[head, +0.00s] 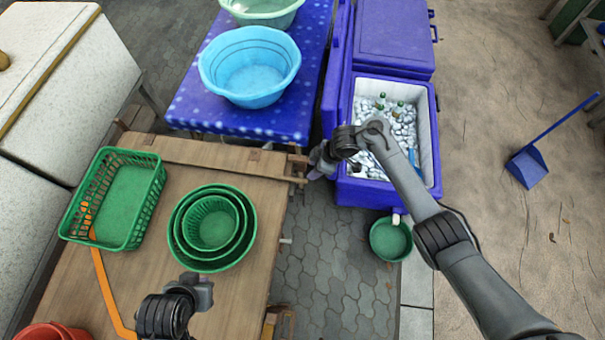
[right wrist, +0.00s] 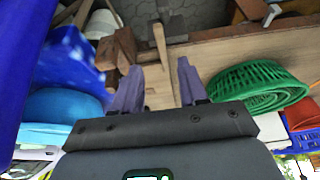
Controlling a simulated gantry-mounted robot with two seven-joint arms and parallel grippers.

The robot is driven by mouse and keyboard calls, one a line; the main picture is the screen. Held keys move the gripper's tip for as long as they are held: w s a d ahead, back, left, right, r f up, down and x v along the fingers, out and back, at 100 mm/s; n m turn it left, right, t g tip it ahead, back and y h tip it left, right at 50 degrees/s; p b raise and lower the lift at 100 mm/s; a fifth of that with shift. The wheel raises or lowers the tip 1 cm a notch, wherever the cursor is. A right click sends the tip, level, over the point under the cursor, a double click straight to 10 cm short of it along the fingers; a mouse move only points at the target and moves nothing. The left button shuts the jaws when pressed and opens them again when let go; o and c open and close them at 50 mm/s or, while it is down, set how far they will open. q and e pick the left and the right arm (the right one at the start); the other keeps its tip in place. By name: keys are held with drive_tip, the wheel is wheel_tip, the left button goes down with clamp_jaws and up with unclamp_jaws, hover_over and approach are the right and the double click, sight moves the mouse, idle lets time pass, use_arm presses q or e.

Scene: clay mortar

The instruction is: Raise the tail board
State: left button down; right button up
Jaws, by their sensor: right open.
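The wooden tail board (head: 215,156) seems to be the plank across the far end of the wooden bed. A short wooden end piece (head: 293,180) sticks out at its right end. My right gripper (head: 318,160) is just right of that end, beside the blue cooler. In the right wrist view its two fingers (right wrist: 157,90) are spread apart; a thin wooden bar (right wrist: 161,45) shows beyond the gap, and I cannot tell whether it is between the fingers. My left gripper (head: 200,290) is over the near part of the bed; its fingers are too unclear to read.
On the bed (head: 75,290) stand a green basket (head: 118,200) and nested green baskets (head: 212,222). A blue table (head: 190,105) with basins (head: 250,68) stands beyond the board. The blue cooler (head: 372,192) holds ice and bottles. A green bucket (head: 390,240) stands on the paving.

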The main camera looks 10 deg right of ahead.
sight(301, 180)
drive_tip(key=b+x, duration=0.4)
drive_tip(key=x, duration=0.6)
drive_tip(key=shift+f, duration=0.1)
drive_tip(key=shift+c, duration=0.4)
clamp_jaws()
